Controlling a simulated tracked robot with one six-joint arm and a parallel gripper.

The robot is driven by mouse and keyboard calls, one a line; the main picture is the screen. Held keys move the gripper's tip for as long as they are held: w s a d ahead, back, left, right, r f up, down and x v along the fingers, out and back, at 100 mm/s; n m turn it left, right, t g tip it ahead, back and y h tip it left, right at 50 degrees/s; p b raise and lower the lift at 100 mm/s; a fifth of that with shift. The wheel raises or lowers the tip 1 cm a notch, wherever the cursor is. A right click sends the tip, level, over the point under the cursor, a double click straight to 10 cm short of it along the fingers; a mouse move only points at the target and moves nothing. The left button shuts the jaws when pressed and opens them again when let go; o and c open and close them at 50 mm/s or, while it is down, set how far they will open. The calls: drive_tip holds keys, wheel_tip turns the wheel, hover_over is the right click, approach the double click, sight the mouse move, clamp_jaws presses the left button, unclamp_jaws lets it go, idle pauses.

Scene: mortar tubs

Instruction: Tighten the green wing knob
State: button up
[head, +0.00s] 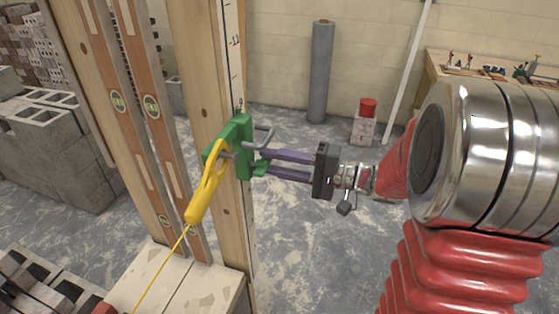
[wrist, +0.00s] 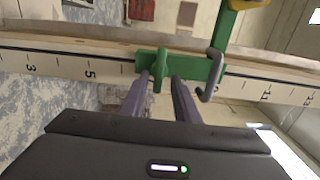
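A green clamp (head: 236,146) sits on an upright wooden post marked with a scale. It also shows in the wrist view (wrist: 205,70), where the scale runs across the picture. Its green wing knob (wrist: 159,67) faces my gripper, with the wing lined up along the fingers' gap. In the head view the knob (head: 261,168) is small and partly hidden by the fingertips. My gripper (head: 269,161) points left at the clamp. Its two purple fingers (wrist: 163,80) are apart, one on each side of the knob's near part. Slight gaps seem to show; contact is hard to tell.
A grey bent hook (wrist: 214,75) sticks out of the clamp beside the right finger in the wrist view. A yellow line holder (head: 206,183) with a taut yellow string hangs on the clamp. Wooden levels (head: 151,105) stand left of the post. Open floor lies behind.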

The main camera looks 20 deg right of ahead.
drive_tip(key=shift+d, duration=0.1)
drive_tip(key=shift+d, duration=0.1)
drive_tip(key=shift+s+d, duration=0.25)
drive_tip(key=shift+d, duration=0.25)
drive_tip(key=v, duration=1.2)
drive_tip(key=shift+s, duration=0.25)
drive_tip(key=shift+f, duration=0.1)
